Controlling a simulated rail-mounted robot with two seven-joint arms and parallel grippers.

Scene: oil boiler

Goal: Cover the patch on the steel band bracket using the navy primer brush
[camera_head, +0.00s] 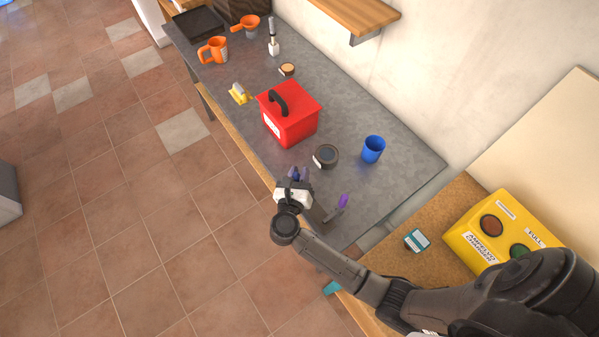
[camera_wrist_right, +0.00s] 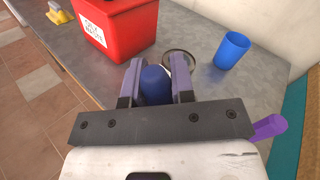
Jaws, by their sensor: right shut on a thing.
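My right gripper (camera_head: 298,174) is over the front edge of the grey worktop. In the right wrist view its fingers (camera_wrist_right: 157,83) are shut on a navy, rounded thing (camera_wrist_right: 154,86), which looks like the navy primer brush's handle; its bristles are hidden. A purple-handled tool (camera_head: 343,200) lies right of the gripper, and its purple end also shows in the right wrist view (camera_wrist_right: 269,127). I cannot pick out the steel band bracket or its patch for sure. My left gripper is not in view.
A red box (camera_head: 300,122), a dark round tin (camera_head: 326,156) and a blue cup (camera_head: 373,149) stand beyond the gripper. A yellow item (camera_head: 239,94), an orange mug (camera_head: 213,50) and an orange scoop (camera_head: 246,26) are farther back. A yellow control box (camera_head: 470,219) stands at right.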

